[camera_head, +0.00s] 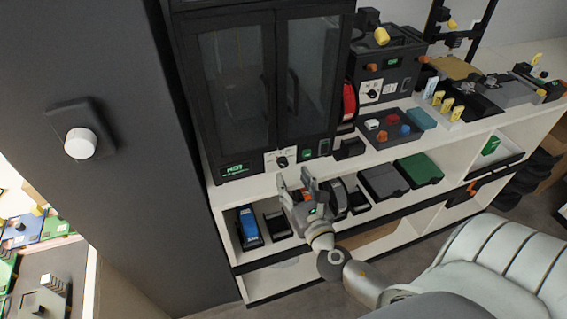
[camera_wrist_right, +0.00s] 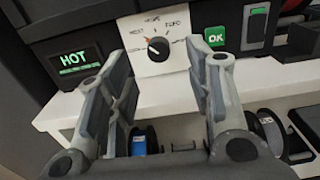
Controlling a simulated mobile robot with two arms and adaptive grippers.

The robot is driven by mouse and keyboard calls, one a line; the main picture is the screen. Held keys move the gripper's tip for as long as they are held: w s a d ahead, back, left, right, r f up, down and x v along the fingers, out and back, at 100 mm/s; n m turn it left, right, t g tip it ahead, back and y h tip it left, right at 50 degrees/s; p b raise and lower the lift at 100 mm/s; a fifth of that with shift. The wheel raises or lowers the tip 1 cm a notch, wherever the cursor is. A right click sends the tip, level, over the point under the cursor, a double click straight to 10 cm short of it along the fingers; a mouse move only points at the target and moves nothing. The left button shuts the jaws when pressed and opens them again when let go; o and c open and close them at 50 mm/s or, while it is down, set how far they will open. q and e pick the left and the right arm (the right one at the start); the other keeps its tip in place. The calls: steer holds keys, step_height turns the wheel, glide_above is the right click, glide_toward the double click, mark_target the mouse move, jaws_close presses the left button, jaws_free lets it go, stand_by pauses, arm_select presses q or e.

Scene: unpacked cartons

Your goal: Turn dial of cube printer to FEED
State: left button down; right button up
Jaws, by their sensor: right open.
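The cube printer (camera_head: 247,95) is a tall black cabinet with two glass doors, standing on the white shelf unit. Its dial (camera_head: 282,161) is a small black knob on a white plate low on its front. In the right wrist view the dial (camera_wrist_right: 158,48) sits between and beyond my fingers, with its reddish mark toward the upper left. Small labels ring it; one at the upper right seems to read FEED. My right gripper (camera_head: 296,178) is open and empty, just in front of and slightly below the dial, apparently not touching it. My left gripper is out of view.
A green HOT display (camera_wrist_right: 75,60) is left of the dial and a green OK button (camera_wrist_right: 215,37) right of it. The white shelf edge (camera_wrist_right: 275,80) runs below. A second black machine (camera_head: 385,65) and trays stand to the right. A grey wall with a white knob (camera_head: 80,143) is left.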

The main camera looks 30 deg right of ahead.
mark_target(284, 165)
steer(key=p+x, duration=0.1)
steer(key=x, duration=0.4)
steer(key=shift+a, duration=0.1)
steer(key=shift+w, duration=0.5)
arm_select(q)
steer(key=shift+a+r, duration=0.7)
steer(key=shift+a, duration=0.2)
arm_select(e)
steer(key=c, duration=1)
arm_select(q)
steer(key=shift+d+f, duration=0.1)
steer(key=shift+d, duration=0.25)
